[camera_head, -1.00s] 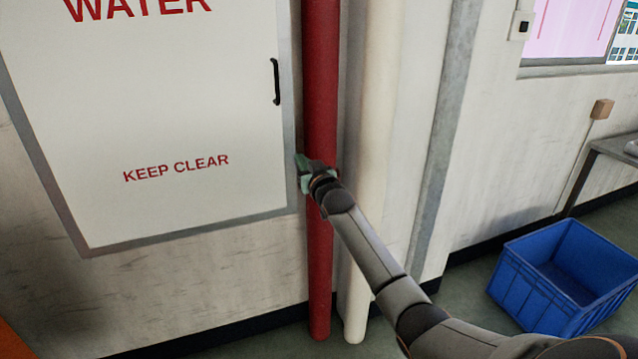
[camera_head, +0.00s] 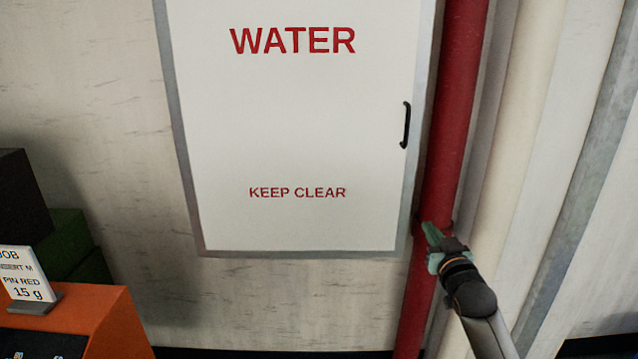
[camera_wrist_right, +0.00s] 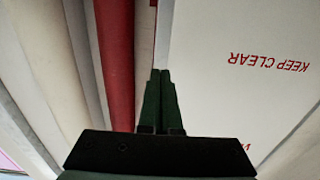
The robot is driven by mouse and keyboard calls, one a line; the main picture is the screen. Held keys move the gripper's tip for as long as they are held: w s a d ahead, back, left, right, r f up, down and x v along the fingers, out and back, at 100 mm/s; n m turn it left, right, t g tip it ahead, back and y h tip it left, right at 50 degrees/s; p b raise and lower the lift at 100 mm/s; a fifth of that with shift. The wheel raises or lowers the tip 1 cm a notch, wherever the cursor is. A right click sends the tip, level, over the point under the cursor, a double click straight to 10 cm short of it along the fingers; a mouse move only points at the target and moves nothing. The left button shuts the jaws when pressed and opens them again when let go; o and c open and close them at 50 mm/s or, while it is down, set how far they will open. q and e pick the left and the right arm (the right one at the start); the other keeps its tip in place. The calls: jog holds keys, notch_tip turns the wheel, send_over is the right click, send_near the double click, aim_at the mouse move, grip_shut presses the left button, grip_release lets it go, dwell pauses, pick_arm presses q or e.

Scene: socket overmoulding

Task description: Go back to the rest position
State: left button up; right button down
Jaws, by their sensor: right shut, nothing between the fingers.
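My right gripper (camera_head: 432,236) is at the lower right of the head view, its arm coming in from the bottom right. It appears in front of the red pipe, beside the lower right corner of the white cabinet door. In the right wrist view its two dark fingers (camera_wrist_right: 160,100) are together with nothing between them. Whether it touches the pipe or wall cannot be told. My left gripper is in neither view.
A white cabinet marked WATER and KEEP CLEAR (camera_head: 300,130) with a black handle (camera_head: 406,125) fills the middle. A red pipe (camera_head: 455,100) and pale pipes (camera_head: 515,130) run beside it. An orange unit (camera_head: 95,315) with a sign card (camera_head: 28,278) stands at lower left.

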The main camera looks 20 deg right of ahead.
jog(key=s+a+f+n+g+y, duration=0.1)
jog(key=s+a+f+g+y, duration=0.1)
jog(key=s+a+f, duration=0.6)
jog(key=s+a+f+n+g+y+p, duration=0.15)
jog(key=s+a+f, duration=0.35)
jog(key=f, duration=0.5)
jog(key=s+a+f+n+g+y, duration=0.2)
jog(key=s+a+f, duration=0.3)
jog(key=s+f, duration=0.3)
jog(key=s+a+f+g, duration=0.1)
jog(key=s+a+f, duration=0.2)
jog(key=s, duration=0.2)
jog(key=s+a+f+g+y, duration=0.1)
jog(key=s+a+f, duration=0.2)
jog(key=s, duration=0.3)
jog(key=shift+s+a, duration=0.2)
jog(key=shift+a, duration=0.15)
jog(key=shift+f+g, duration=0.1)
jog(key=shift+g, duration=0.15)
